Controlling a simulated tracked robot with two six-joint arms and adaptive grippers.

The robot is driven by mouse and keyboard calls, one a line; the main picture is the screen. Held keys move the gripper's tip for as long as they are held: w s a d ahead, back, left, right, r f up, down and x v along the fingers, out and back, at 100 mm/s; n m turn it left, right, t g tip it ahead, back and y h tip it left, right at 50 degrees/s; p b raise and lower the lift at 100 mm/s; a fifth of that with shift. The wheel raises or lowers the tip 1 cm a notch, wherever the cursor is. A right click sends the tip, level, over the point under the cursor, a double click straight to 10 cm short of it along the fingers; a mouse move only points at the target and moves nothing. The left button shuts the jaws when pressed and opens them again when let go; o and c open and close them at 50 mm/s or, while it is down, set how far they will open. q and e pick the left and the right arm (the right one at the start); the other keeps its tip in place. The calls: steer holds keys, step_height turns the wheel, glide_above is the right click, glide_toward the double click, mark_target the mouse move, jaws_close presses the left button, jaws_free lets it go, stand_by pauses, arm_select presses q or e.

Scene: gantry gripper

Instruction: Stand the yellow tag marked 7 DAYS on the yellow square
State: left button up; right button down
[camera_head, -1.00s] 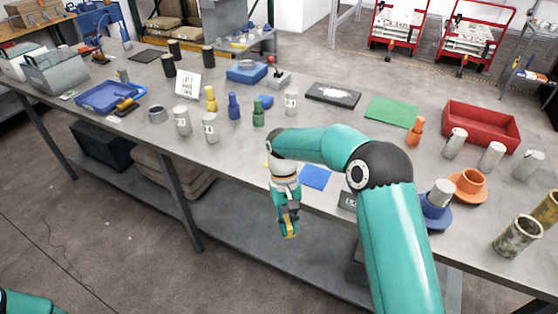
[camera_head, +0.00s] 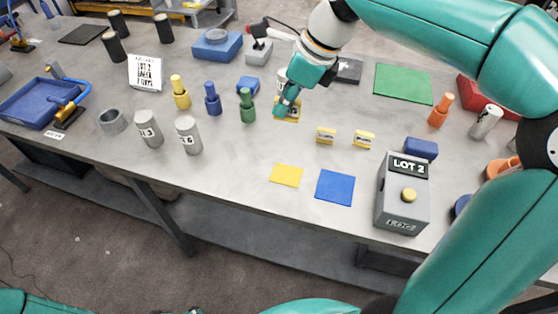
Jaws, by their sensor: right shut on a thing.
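My right gripper (camera_head: 286,106) is over the table behind the yellow square, its fingers pointing down. It is shut on a small yellow tag (camera_head: 291,117), partly hidden by the fingers; its marking cannot be read. The flat yellow square (camera_head: 286,175) lies bare near the table's front edge, nearer the front than the gripper. Two other small yellow tags with pale faces, a left one (camera_head: 326,135) and a right one (camera_head: 364,139), stand to the right of the gripper; their print is too small to read. My left gripper is not in view.
A blue square (camera_head: 335,187) lies right of the yellow one, beside a grey LOT 2 box (camera_head: 402,205) with a yellow knob. Green (camera_head: 248,106), blue (camera_head: 212,100) and yellow (camera_head: 180,93) bottle-like pieces stand left of the gripper. The table around the yellow square is clear.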

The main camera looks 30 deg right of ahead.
mark_target(278, 172)
steer(key=shift+f, duration=0.3)
step_height(278, 172, down, 19)
steer(key=shift+d+f+b, duration=0.1)
steer(key=shift+d+b, duration=0.05)
steer(key=shift+b, duration=0.45)
steer(key=shift+f, duration=0.1)
steer(key=c, duration=1.1)
jaws_free()
steer(key=shift+c, duration=0.2)
steer(key=shift+r, duration=0.2)
steer(key=v, duration=1.2)
